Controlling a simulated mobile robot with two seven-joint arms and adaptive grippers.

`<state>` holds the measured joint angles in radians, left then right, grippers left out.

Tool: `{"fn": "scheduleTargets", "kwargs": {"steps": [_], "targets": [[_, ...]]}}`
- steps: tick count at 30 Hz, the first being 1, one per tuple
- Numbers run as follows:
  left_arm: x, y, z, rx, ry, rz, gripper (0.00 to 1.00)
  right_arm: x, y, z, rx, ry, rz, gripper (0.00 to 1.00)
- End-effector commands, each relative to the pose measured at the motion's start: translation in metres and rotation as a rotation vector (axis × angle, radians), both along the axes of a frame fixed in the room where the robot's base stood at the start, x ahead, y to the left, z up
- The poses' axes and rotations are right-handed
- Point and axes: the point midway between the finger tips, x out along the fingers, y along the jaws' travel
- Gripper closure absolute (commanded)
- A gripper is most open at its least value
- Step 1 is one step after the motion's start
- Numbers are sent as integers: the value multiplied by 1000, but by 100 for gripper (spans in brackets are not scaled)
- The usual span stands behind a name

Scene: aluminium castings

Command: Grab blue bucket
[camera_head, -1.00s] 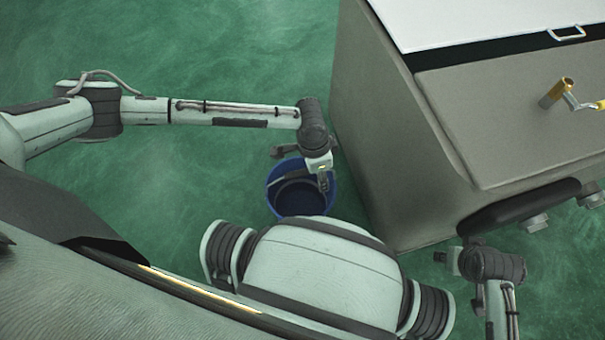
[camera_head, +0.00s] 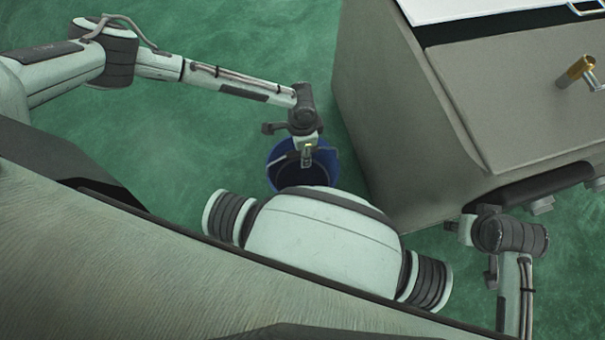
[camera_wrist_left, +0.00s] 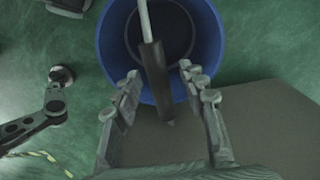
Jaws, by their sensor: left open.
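The blue bucket (camera_head: 277,178) stands on the green floor beside the grey cabinet. It also shows in the left wrist view (camera_wrist_left: 107,45), with its dark inside facing the camera. Its handle has a light wire and a black grip (camera_wrist_left: 154,70). My left gripper (camera_head: 307,155) is over the bucket in the head view. In the left wrist view it is open (camera_wrist_left: 160,80), with the black grip between its two fingers, apart from both. My right gripper (camera_head: 455,226) is at the cabinet's lower front, far from the bucket; its fingers are too small to read.
The large grey cabinet (camera_head: 385,130) stands close to the right of the bucket. It carries a yellow-and-metal crank (camera_head: 577,72) and a white panel (camera_head: 450,10). My rounded base is just in front of the bucket. The green floor (camera_head: 225,30) to the left is clear.

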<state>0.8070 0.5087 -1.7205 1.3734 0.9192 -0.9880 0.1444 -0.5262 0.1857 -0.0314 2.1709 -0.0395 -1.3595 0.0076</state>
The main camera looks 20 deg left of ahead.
Motion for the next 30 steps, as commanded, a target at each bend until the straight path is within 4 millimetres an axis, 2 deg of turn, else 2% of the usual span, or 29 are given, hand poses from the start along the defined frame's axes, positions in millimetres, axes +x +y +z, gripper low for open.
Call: {"fn": "scheduleTargets", "kwargs": {"steps": [25,26,30], "targets": [[0,0,-5,0,0,0,58,-3,2,-4,6,6,-4,60],[0,0,-5,0,0,0,59,-3,2,-4,6,6,-4,60],[0,0,-5,0,0,0,77,-3,2,-4,6,6,-4,60]]}}
